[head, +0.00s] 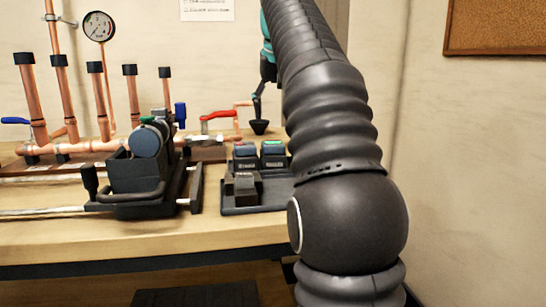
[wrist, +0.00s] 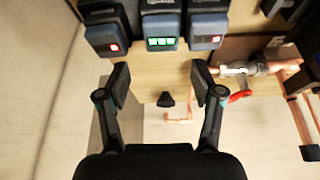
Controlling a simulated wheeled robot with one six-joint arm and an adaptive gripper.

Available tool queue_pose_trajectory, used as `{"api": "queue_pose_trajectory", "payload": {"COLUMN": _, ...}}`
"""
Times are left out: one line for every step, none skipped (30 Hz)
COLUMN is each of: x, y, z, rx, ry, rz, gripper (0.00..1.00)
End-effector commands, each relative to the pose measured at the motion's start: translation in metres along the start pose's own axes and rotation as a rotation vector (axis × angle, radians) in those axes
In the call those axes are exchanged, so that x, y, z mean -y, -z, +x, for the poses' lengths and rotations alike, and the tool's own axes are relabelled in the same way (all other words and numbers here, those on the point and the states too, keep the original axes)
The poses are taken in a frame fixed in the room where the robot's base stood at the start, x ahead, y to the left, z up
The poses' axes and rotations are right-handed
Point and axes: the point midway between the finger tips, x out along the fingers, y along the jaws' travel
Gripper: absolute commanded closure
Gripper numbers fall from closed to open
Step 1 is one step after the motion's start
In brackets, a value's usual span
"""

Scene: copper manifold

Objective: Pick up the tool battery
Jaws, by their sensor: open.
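Several boxy tool batteries show; I cannot tell which one the task names. In the wrist view, a battery with green lights (wrist: 161,30) is at the top middle, between a left battery with a red light (wrist: 105,36) and a right battery with a red light (wrist: 207,32). In the head view, two grey-and-teal units (head: 272,153) stand at the back of a black dock (head: 262,205), with a darker block (head: 245,184) in front. My gripper (wrist: 161,82) is open and empty, with its fingertips apart from the batteries. In the head view my arm partly hides it.
A copper pipe manifold (head: 75,147) with a gauge (head: 98,27) is on the left of the wooden bench (head: 120,242). A black clamp-like machine (head: 140,175) stands left of the dock. A red-handled valve (head: 218,115) is behind it. Bare bench top shows along the front edge.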

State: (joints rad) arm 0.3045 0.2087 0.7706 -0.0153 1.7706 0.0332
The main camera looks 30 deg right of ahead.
Motion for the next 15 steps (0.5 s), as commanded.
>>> {"api": "queue_pose_trajectory", "payload": {"x": 0.000, "y": -0.001, "z": 0.005, "rx": 0.001, "ry": 0.000, "rz": 0.001, "gripper": 0.33}}
{"api": "queue_pose_trajectory", "payload": {"x": -0.001, "y": -0.002, "z": 0.008, "rx": 0.002, "ry": 0.000, "rz": 0.001, "gripper": 0.33}}
{"api": "queue_pose_trajectory", "payload": {"x": -0.001, "y": -0.001, "z": 0.016, "rx": 0.002, "ry": 0.000, "rz": 0.001, "gripper": 0.33}}
{"api": "queue_pose_trajectory", "payload": {"x": -0.001, "y": -0.001, "z": 0.020, "rx": 0.002, "ry": -0.001, "rz": 0.002, "gripper": 0.33}}
{"api": "queue_pose_trajectory", "payload": {"x": -0.001, "y": -0.001, "z": 0.023, "rx": 0.002, "ry": -0.001, "rz": 0.002, "gripper": 0.33}}
{"api": "queue_pose_trajectory", "payload": {"x": -0.001, "y": -0.001, "z": 0.028, "rx": 0.001, "ry": -0.001, "rz": 0.002, "gripper": 0.33}}
{"api": "queue_pose_trajectory", "payload": {"x": -0.001, "y": -0.001, "z": 0.030, "rx": 0.001, "ry": -0.001, "rz": 0.002, "gripper": 0.33}}
{"api": "queue_pose_trajectory", "payload": {"x": -0.001, "y": -0.001, "z": 0.032, "rx": 0.001, "ry": -0.001, "rz": 0.002, "gripper": 0.33}}
{"api": "queue_pose_trajectory", "payload": {"x": -0.001, "y": -0.001, "z": 0.034, "rx": 0.000, "ry": -0.001, "rz": 0.002, "gripper": 0.33}}
{"api": "queue_pose_trajectory", "payload": {"x": -0.001, "y": -0.001, "z": 0.035, "rx": -0.001, "ry": -0.001, "rz": 0.002, "gripper": 0.33}}
{"api": "queue_pose_trajectory", "payload": {"x": -0.001, "y": -0.001, "z": 0.035, "rx": -0.001, "ry": -0.001, "rz": 0.002, "gripper": 0.33}}
{"api": "queue_pose_trajectory", "payload": {"x": -0.001, "y": -0.001, "z": 0.037, "rx": -0.002, "ry": -0.001, "rz": 0.002, "gripper": 0.33}}
{"api": "queue_pose_trajectory", "payload": {"x": -0.001, "y": -0.001, "z": 0.038, "rx": -0.001, "ry": -0.001, "rz": 0.002, "gripper": 0.33}}
{"api": "queue_pose_trajectory", "payload": {"x": -0.001, "y": -0.001, "z": 0.040, "rx": -0.001, "ry": -0.001, "rz": 0.002, "gripper": 0.33}}
{"api": "queue_pose_trajectory", "payload": {"x": 0.000, "y": -0.001, "z": 0.043, "rx": 0.000, "ry": -0.001, "rz": 0.002, "gripper": 0.33}}
